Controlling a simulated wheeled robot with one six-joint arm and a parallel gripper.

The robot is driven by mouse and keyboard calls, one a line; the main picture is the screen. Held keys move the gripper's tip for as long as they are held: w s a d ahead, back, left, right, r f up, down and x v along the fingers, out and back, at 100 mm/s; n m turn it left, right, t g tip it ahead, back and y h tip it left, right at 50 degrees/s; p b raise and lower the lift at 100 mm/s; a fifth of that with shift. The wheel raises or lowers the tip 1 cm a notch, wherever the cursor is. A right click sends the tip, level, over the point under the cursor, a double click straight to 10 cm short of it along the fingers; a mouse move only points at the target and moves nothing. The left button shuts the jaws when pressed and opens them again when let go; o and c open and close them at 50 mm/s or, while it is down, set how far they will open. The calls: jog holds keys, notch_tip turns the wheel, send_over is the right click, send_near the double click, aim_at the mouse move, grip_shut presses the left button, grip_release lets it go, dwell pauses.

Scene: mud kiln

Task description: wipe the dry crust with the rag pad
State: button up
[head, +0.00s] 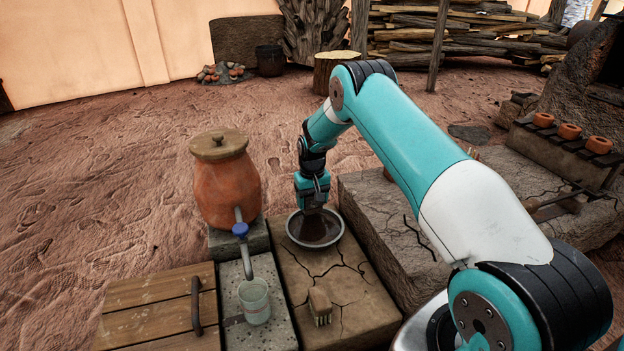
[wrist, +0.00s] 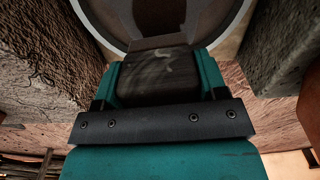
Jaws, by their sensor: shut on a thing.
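My gripper (head: 313,203) points down over a round metal basin (head: 315,246) on the cracked stone block. In the wrist view my gripper (wrist: 160,62) is shut on a dark, smudged block, which I take for the rag pad (wrist: 160,75). In the head view the pad is mostly hidden by the gripper and hard to tell from the dark basin. The basin's pale rim (wrist: 118,40) shows beyond the pad in the wrist view. Its inside looks dark brown; I cannot tell whether that is the dry crust. I cannot tell whether the pad touches it.
A lidded clay jar (head: 226,185) with a tap stands left of the basin, above a glass cup (head: 254,301). A small brush (head: 320,305) stands in front of the basin. A wooden lid (head: 150,305) lies at front left. A raised stone block (head: 390,215) adjoins at right.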

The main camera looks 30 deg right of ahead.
jog(key=shift+s+d+r+p, duration=0.1)
jog(key=shift+d+r+p, duration=0.1)
jog(key=shift+r+p, duration=0.2)
jog(key=shift+s+d+r+p, duration=0.15)
jog(key=shift+r+p, duration=0.1)
jog(key=shift+r, duration=0.25)
notch_tip(320, 180, up, 4)
jog(key=p, duration=0.3)
jog(key=shift+w+f, duration=0.1)
